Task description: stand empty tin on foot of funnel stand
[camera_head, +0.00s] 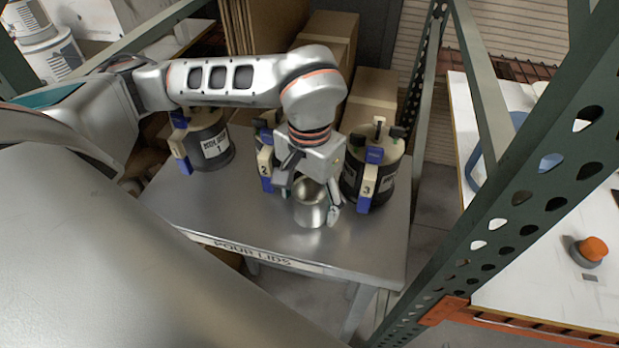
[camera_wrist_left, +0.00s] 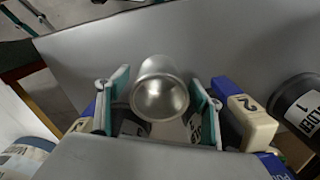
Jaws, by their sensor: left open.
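A small silvery open-topped tin (camera_head: 310,209) appears to stand upright on the steel table, in front of cans 2 and 3. My left gripper (camera_head: 306,198) reaches down over it, open, with one finger on each side of the tin. In the left wrist view the tin (camera_wrist_left: 160,92) lies between the two green-edged fingers of the gripper (camera_wrist_left: 163,88), with gaps showing beside it. My right gripper is not in view.
Dark cans numbered 1 (camera_head: 208,148), 2 (camera_head: 264,140) and 3 (camera_head: 371,180), with blue and cream lid fittings, stand behind the tin. The steel table (camera_head: 225,207) is clear at front left. A green perforated post (camera_head: 525,170) rises at right, before a white bench (camera_head: 535,290).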

